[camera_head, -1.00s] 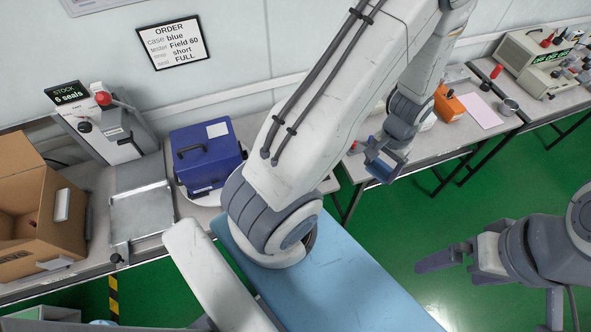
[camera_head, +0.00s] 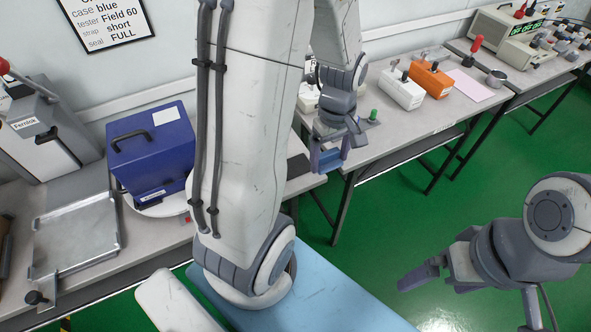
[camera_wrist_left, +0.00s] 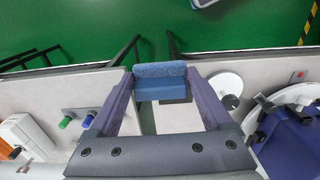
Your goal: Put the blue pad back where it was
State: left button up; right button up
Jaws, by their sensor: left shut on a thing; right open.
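My left gripper (camera_head: 328,160) is shut on the blue pad (camera_head: 331,159) and holds it near the front edge of the middle table. In the left wrist view the pad (camera_wrist_left: 160,71) sits between the two fingertips (camera_wrist_left: 160,88), with a fuzzy, lighter blue face and a smooth darker blue body. Part of it is hidden by the fingers. My right gripper (camera_head: 428,276) is open and empty over the green floor at the right.
A blue case (camera_head: 151,157) stands on a white round plate on the left bench, beside a metal tray (camera_head: 76,240). White (camera_head: 402,90) and orange (camera_head: 431,79) testers, a pink sheet (camera_head: 470,86) and a green knob (camera_head: 373,115) are on the middle table. Green floor lies in front.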

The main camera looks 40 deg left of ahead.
pick_arm(q)
send_over(297, 168)
notch_tip(297, 168, down, 6)
jog(key=shift+f, duration=0.25)
jog(key=shift+a+f, duration=0.15)
jog(key=shift+f, duration=1.9)
jog(key=shift+f, duration=0.2)
jog(key=o, duration=1.2)
jog(key=shift+o, duration=0.2)
jog(key=shift+r, duration=0.15)
